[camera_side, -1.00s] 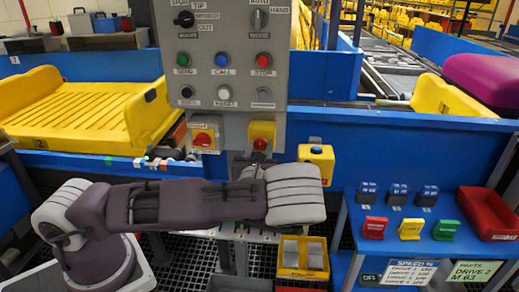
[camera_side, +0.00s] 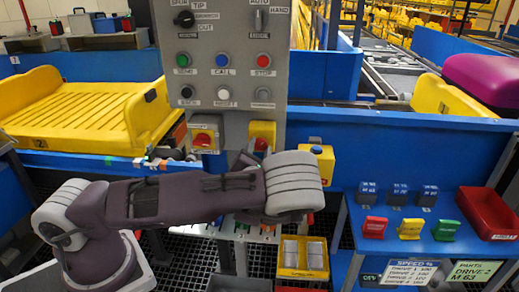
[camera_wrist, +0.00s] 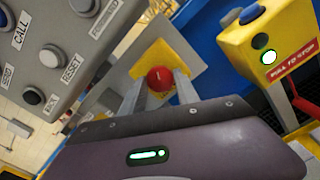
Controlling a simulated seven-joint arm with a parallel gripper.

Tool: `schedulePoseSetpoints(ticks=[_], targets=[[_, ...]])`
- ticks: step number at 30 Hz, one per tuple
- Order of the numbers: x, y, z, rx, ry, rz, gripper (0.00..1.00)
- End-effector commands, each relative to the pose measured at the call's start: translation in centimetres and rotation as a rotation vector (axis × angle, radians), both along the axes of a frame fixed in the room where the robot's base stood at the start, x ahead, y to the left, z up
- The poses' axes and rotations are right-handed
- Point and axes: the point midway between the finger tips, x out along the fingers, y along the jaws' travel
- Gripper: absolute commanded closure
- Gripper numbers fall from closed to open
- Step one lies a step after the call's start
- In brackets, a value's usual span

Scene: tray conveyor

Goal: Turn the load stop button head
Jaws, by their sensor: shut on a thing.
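A red round button head (camera_wrist: 160,78) stands on a yellow plate (camera_wrist: 180,58) in the wrist view. My gripper (camera_wrist: 159,88) has one finger on each side of the head and is shut on it. My fingers are hidden behind my arm there. Whether the head has turned cannot be told.
A yellow box with a blue button (camera_side: 318,160) stands close on the right. The grey panel (camera_side: 222,60) with several buttons and knobs is just above. A yellow bin (camera_side: 303,257) sits below.

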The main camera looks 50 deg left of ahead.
Motion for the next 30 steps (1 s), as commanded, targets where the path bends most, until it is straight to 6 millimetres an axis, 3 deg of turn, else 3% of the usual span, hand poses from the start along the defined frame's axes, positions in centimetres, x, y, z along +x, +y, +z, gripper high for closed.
schedulePoseSetpoints(ticks=[22,23,24,26,30], targets=[[0.00,0.04,-0.03,0.063,0.064,0.001,1.00],[0.00,0.04,-0.03,0.063,0.064,0.001,0.57],[0.00,0.04,-0.03,0.063,0.064,0.001,0.49],[0.00,0.04,-0.02,0.062,0.064,0.001,0.41],[0.01,0.03,-0.01,0.062,0.064,0.001,0.41]])
